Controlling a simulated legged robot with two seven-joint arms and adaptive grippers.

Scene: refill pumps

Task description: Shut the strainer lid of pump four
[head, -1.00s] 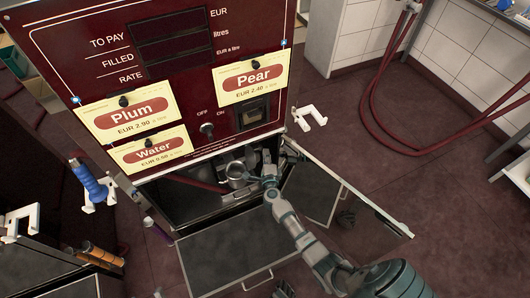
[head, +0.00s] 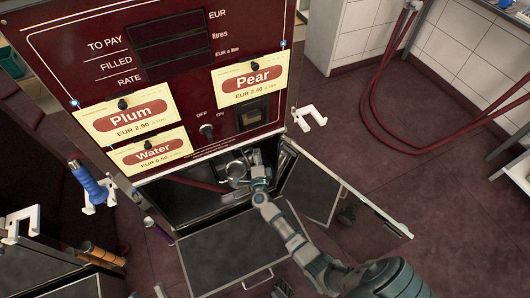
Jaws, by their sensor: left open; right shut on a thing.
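My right gripper (head: 256,177), on the arm from the lower right, is at the strainer's right side. It is shut on a small part there, apparently the strainer lid; the fingers hide most of it, and I cannot tell the lid's angle. Only a small dark tip at the bottom edge seems to be my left gripper (head: 133,295), open and well apart from the strainer.
The cabinet's lower flap (head: 225,255) lies open in front. The right door (head: 335,190) stands open beside my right arm. A blue-handled nozzle (head: 88,182) hangs at left; a white hook (head: 309,117) juts out at right.

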